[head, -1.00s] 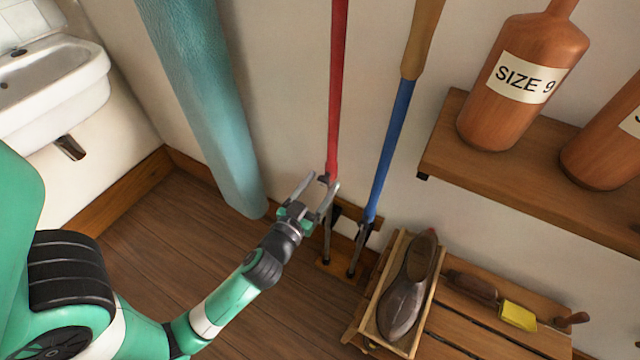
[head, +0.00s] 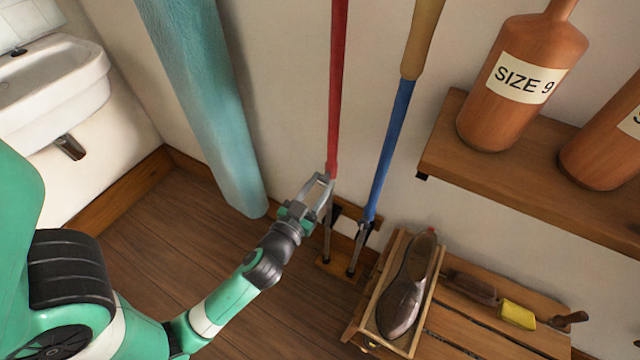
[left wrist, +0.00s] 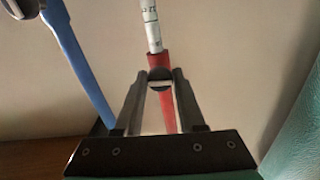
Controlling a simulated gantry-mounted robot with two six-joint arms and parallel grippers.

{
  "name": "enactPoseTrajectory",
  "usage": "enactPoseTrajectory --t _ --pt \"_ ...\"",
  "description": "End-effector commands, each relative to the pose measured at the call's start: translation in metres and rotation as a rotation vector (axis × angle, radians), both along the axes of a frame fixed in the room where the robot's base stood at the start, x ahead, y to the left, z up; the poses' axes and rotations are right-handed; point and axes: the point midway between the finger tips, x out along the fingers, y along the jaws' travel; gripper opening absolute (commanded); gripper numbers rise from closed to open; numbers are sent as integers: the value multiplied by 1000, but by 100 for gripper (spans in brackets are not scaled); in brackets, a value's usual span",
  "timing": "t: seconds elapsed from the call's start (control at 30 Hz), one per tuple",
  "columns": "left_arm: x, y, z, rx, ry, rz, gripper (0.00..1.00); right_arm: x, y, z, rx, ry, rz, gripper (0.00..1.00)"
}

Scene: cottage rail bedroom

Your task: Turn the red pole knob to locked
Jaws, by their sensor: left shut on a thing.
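The red pole (head: 337,90) stands upright against the wall. In the left wrist view its red sleeve (left wrist: 168,112) meets a pale section with printed scale marks (left wrist: 151,25). A small round dark knob (left wrist: 160,76) with a pale bar across it sits at the sleeve's end. My left gripper (head: 324,180) is shut on this knob; its fingertips (left wrist: 160,80) press on both sides in the left wrist view. The fingers hide the knob in the head view. I cannot read a locked mark. My right gripper is not in view.
A blue pole (head: 390,150) with a tan upper part stands close to the right. A teal column (head: 210,110) stands left. A shoe (head: 405,290) lies in a wooden tray at lower right. A shelf (head: 440,140) with large brown bottles juts out above it.

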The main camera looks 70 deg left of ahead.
Motion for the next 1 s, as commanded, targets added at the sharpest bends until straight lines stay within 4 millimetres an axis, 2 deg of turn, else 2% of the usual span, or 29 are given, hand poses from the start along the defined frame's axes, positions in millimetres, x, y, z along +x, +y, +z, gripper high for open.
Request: enactPoseTrajectory --t 1.0 --pt "-1 1 3 693 586 0 0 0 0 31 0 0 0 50"
